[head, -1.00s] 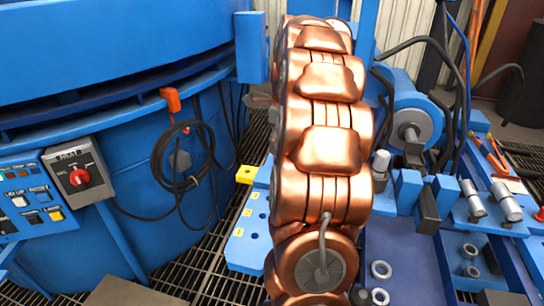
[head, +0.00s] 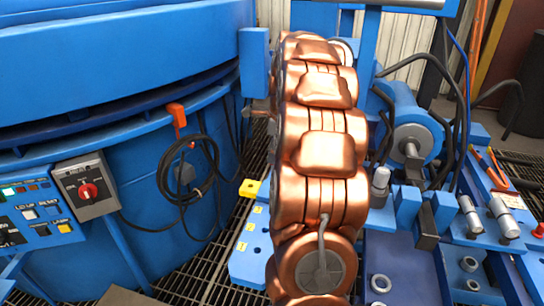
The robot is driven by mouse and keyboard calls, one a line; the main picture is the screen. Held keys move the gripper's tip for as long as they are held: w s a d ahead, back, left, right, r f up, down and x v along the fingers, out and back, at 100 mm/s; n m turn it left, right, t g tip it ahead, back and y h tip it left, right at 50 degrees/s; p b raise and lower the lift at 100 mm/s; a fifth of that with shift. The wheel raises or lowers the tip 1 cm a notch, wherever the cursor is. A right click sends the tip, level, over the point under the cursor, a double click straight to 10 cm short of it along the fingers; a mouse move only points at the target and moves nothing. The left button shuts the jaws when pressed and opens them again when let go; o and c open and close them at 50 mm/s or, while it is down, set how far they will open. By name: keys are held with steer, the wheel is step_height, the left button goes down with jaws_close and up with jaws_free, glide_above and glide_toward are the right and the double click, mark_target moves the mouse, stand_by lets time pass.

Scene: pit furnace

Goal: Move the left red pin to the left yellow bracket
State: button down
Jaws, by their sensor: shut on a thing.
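A yellow bracket (head: 249,188) sits at the far end of the long blue bar on the floor, left of my copper arm. An orange-red piece (head: 177,115) hangs at the rim of the blue furnace (head: 110,215), above a coil of black cable; I cannot tell whether it is the left red pin. My arm rises through the middle of the head view and hides what is behind it. I cannot make out my gripper or anything held in it.
The blue bar (head: 250,250) with yellow labels lies on the grating. A control box with a red knob (head: 88,190) stands at left. A blue motor (head: 410,130), hoses and a blue bench with metal rings (head: 380,283) fill the right. Dark grating shows between furnace and bar.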

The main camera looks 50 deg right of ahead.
steer(key=w+a+r+n+p, duration=0.2)
steer(key=w+a+n+p, duration=0.2)
steer(key=p, duration=1.3)
steer(key=shift+w+n+g+y, duration=0.3)
steer(key=shift+w+n, duration=0.2)
steer(key=shift+w, duration=0.65)
steer(key=shift+f, duration=0.3)
step_height(320, 180, down, 10)
steer(key=b, duration=0.3)
steer(key=shift+f, duration=0.2)
steer(key=c, duration=0.9)
jaws_free()
